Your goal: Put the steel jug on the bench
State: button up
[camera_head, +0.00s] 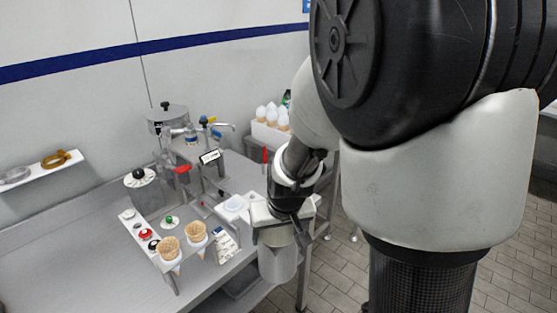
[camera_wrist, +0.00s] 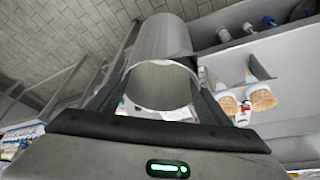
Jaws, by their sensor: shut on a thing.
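The steel jug (camera_head: 277,264) is a plain grey cylinder hanging below my gripper (camera_head: 275,222) in the head view. My gripper is shut on it. In the wrist view the jug (camera_wrist: 163,45) lies between the two dark fingers, with its open round end facing the camera. The steel bench (camera_head: 75,245) runs along the wall on the left. The jug is at the bench's right end, near its front edge. I cannot tell whether it is over the bench top or just past the edge. The jug's handle, if any, is hidden.
A cone holder (camera_head: 168,262) with two waffle cones stands on the bench, left of the jug. Behind are a steel dispenser (camera_head: 185,135) and a white box of cones (camera_head: 270,136). A wall shelf (camera_head: 40,167) is at left. The left bench top is clear.

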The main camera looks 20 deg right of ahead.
aim_at(238, 164)
jog(key=z, duration=1.5)
jog(key=i+z, duration=0.2)
jog(key=z, duration=0.25)
jog(key=i+j+z, duration=0.2)
jog(key=z, duration=0.25)
jog(key=i+j, duration=0.25)
jog(key=i, duration=0.25)
jog(key=i+j, duration=0.3)
jog(key=i, duration=0.25)
jog(key=i+u, duration=0.1)
jog(key=u, duration=0.3)
jog(key=i+u, duration=0.1)
jog(key=u, duration=0.3)
jog(key=i+l+u, duration=0.1)
jog(key=u, duration=1.85)
jog(key=i+u, duration=0.35)
jog(key=i, duration=0.15)
